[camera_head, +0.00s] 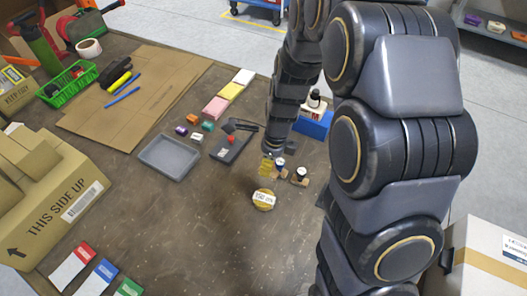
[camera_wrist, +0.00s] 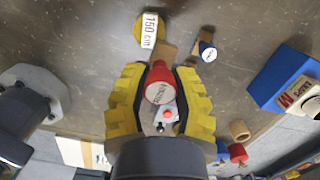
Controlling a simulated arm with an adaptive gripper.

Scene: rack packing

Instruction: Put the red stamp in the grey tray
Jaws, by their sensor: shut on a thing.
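The red stamp (camera_wrist: 158,84) has a round red top with a pale label, and it sits between the yellow fingers of my gripper (camera_wrist: 161,105) in the wrist view. My gripper is shut on it. A light wooden part shows beside its red top. In the head view my gripper (camera_head: 268,167) is low over the table near the stamps, and I cannot clearly make out the red stamp there. The grey tray (camera_head: 168,157) lies on the table to the left of my gripper and looks empty.
A yellow round thing marked 150 cm (camera_head: 264,199) is in front of my gripper. A blue box (camera_head: 313,122) is behind it.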

